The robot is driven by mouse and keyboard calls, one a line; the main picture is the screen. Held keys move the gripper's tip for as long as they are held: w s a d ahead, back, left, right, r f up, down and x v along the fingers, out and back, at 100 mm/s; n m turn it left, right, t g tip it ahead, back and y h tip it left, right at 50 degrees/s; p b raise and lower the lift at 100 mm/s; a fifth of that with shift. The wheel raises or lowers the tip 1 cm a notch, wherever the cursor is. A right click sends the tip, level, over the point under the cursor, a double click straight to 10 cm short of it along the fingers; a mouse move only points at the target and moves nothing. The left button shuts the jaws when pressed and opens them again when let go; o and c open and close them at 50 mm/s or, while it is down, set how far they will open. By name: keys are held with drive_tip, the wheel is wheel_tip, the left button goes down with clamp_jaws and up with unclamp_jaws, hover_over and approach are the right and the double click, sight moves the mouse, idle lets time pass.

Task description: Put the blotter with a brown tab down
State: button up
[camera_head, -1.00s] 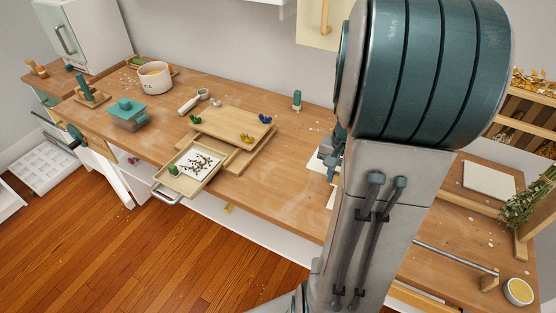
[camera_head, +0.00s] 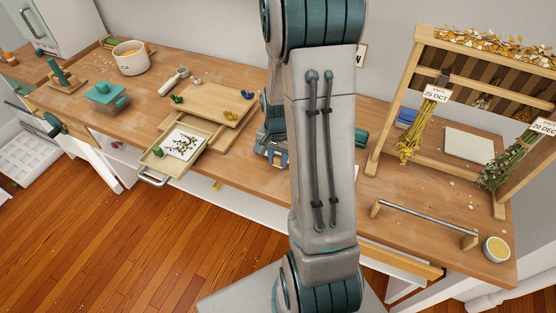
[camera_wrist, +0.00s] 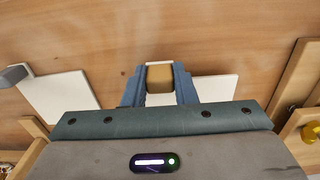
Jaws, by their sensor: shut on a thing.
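My gripper (camera_wrist: 164,84) is shut on a brown tab (camera_wrist: 159,77) in the wrist view. White material (camera_wrist: 160,100) shows between the fingers below the tab, and a white edge (camera_wrist: 218,88) shows right of them. Whether these are one sheet is hard to tell, as my gripper hides the middle. In the head view my gripper (camera_head: 272,155) is over the worktop, right of the wooden board (camera_head: 215,103). My arm hides the blotter there. Whether it touches the worktop is unclear.
Another white sheet (camera_wrist: 58,100) lies left in the wrist view, near a grey block (camera_wrist: 14,75). In the head view, an open tray (camera_head: 164,167) with a sprig card is at left.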

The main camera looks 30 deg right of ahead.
drive_tip(key=shift+f, duration=0.9)
drive_tip(key=shift+f, duration=0.15)
drive_tip(key=o, duration=1)
